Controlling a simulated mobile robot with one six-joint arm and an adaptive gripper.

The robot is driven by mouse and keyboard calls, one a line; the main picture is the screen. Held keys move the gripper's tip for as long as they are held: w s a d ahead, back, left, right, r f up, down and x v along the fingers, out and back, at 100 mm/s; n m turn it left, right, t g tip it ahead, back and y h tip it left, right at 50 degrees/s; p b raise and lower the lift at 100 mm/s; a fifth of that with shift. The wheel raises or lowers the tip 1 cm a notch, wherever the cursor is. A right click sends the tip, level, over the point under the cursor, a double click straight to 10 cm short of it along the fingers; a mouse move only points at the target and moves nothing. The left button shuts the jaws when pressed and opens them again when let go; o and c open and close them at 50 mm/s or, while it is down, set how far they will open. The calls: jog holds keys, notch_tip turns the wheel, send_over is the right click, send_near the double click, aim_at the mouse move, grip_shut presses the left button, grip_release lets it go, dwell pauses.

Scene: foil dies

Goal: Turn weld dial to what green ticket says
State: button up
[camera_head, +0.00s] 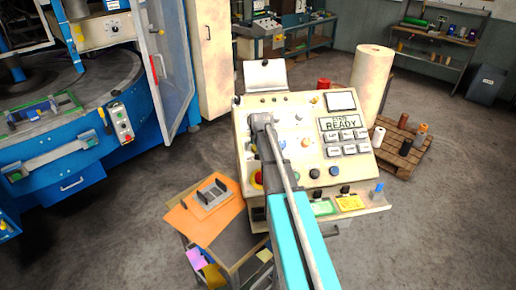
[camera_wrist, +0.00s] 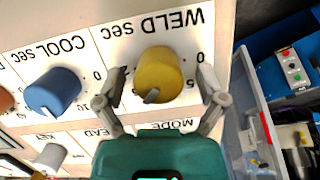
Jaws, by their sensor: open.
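The weld dial (camera_wrist: 160,68) is a yellow knob under upside-down "WELD sec" lettering in the wrist view. Its dark pointer tip faces the bottom of the picture, slightly left. A 5 shows at its lower right; the mark at its left is partly covered. My gripper (camera_wrist: 156,86) is open, one finger on each side of the knob, with gaps visible. In the head view my gripper (camera_head: 262,119) is over the control panel (camera_head: 246,150), and my arm hides the weld dial. The green ticket (camera_head: 323,207) lies on the panel's front ledge; its writing is too small to read.
A blue "COOL sec" dial (camera_wrist: 54,91) sits left of the weld dial in the wrist view. A yellow ticket (camera_head: 349,203) lies beside the green one. The panel display (camera_head: 340,124) reads READY. A red button (camera_head: 257,179) is at the panel's lower left.

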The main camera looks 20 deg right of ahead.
jog(key=c, duration=1.1)
jog(key=shift+n, duration=0.8)
jog(key=o, duration=1.1)
